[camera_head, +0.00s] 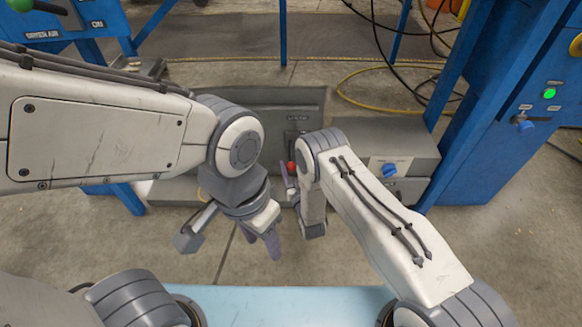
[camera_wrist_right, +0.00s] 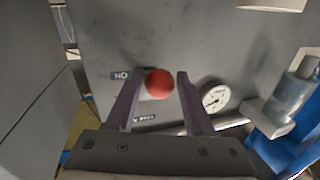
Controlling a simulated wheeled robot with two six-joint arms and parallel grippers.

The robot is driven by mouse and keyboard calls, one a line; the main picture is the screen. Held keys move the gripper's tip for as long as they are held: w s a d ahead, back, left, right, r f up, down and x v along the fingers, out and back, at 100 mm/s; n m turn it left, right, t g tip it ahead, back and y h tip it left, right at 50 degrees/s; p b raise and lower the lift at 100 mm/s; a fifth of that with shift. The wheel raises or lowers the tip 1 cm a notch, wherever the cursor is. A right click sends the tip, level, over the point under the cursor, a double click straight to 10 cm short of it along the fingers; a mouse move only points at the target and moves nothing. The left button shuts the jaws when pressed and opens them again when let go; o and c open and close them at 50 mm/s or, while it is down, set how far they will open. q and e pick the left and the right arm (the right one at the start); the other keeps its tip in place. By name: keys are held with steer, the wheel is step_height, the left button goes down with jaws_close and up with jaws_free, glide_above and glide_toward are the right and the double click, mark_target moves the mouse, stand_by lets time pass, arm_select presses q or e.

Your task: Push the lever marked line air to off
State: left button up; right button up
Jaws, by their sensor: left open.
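A red ball knob (camera_wrist_right: 159,84) shows between the fingertips of my right gripper (camera_wrist_right: 161,76) in the right wrist view. Its lever shaft is hidden. An upside-down ON label (camera_wrist_right: 121,76) lies left of the knob, and a partly readable small label (camera_wrist_right: 144,118) lies below it. The right fingers stand apart around the knob; whether they touch it I cannot tell. In the head view the red knob (camera_head: 291,168) is in front of the grey machine, partly hidden by my right arm. My left gripper (camera_head: 260,238) is open and empty, pointing down over the floor.
A round gauge (camera_wrist_right: 215,97) and a clear cylinder (camera_wrist_right: 293,94) are right of the knob in the wrist view. A blue knob (camera_head: 389,170) sits on a grey box. A green knob (camera_head: 20,5) labelled dryer air is at upper left. Blue posts flank the machine.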

jaws_close()
stand_by(1.2)
